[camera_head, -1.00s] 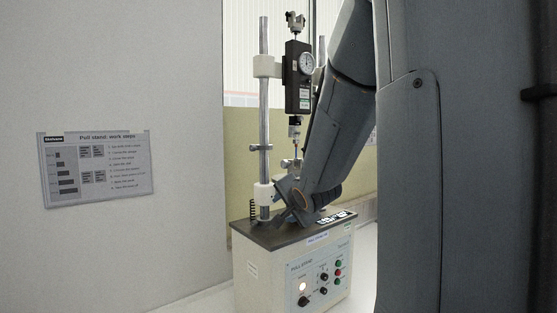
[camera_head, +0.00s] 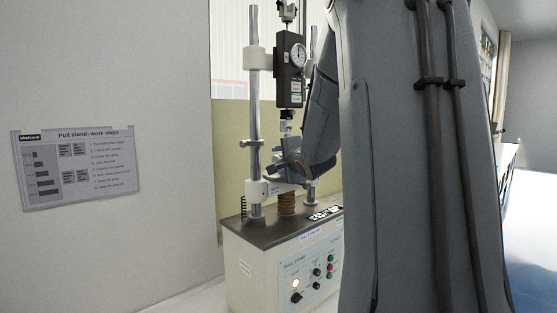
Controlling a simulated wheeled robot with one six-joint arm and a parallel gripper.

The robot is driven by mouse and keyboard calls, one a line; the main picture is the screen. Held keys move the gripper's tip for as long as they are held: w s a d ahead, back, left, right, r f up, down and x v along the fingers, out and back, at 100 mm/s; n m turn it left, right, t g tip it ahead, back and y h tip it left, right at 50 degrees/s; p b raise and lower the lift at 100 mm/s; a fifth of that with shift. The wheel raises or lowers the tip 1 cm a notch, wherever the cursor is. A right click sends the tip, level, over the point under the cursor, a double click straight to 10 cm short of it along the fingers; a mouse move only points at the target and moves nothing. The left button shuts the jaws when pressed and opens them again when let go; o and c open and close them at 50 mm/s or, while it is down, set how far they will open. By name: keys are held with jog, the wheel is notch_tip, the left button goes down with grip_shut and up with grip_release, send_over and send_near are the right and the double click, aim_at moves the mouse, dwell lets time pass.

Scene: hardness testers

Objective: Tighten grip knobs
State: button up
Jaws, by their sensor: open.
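The pull stand (camera_head: 256,270) is a cream box with a dark top plate, two steel columns and a dark force gauge (camera_head: 291,69) with a round dial. A small grip fitting (camera_head: 286,121) hangs below the gauge. A small metal knob or clamp (camera_head: 250,143) sits on the left column. My gripper (camera_head: 276,168) is open in front of the columns, below the hanging fitting and above the brown bellows (camera_head: 287,203). It appears empty. My gripper and wrist hide the area of the lower grip, so I cannot make out its knob or tell whether I touch it.
My arm covers the stand's right side. A white crossbar (camera_head: 257,190) joins the left column near the bellows. The front panel (camera_head: 311,277) carries a lit lamp, dark knobs and coloured buttons. A work-steps sign (camera_head: 75,166) hangs on the wall at left. Floor is open at far right.

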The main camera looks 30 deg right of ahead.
jog(key=shift+w+d+f, duration=0.1)
jog(key=shift+w, duration=0.35)
jog(key=c, duration=1)
jog(key=shift+c, duration=0.2)
jog(key=shift+p, duration=0.6)
